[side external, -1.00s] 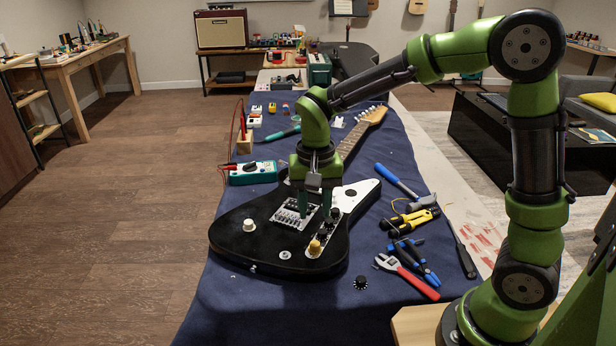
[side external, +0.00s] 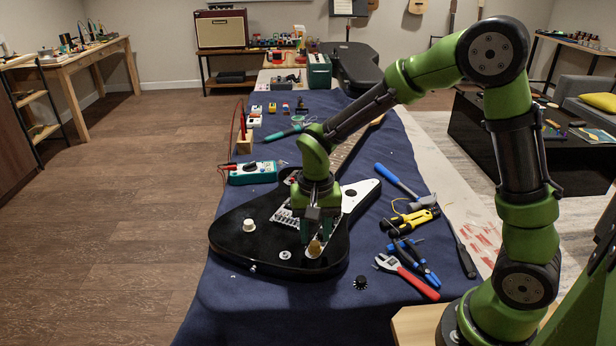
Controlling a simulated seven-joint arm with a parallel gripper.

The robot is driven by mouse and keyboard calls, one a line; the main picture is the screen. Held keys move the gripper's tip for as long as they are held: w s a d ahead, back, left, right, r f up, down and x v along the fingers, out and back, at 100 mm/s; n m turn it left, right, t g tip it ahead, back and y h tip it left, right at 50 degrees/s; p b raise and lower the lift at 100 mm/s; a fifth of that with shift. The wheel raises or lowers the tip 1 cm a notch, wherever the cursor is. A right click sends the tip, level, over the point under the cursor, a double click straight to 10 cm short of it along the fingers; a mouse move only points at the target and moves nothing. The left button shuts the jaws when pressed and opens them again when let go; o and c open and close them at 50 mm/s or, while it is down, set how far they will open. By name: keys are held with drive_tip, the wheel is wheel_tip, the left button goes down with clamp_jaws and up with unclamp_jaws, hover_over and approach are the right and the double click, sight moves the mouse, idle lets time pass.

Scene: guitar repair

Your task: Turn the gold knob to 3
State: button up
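A black electric guitar (side external: 262,250) lies on the blue cloth, its neck pointing to the back. The number marks on the knob are too small to read. The gripper hides the black knobs behind it and part of the metal bridge (side external: 284,217). A cream knob (side external: 249,225) stands on the guitar's left side.
Right of the guitar lie a hammer (side external: 397,180), yellow-black pliers (side external: 410,221), a red wrench (side external: 410,278) and blue pliers (side external: 417,262). A loose black knob (side external: 361,282) is on the cloth in front. A teal multimeter (side external: 253,173) is at the left.

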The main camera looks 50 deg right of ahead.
drive_tip(key=shift+f, duration=1.4)
idle(0.4)
drive_tip(key=shift+r, duration=0.15)
drive_tip(key=shift+c, duration=0.3)
drive_tip(key=c, duration=0.5)
drive_tip(key=m, duration=1.2)
drive_tip(key=o, duration=0.6)
drive_tip(key=shift+c, duration=0.2)
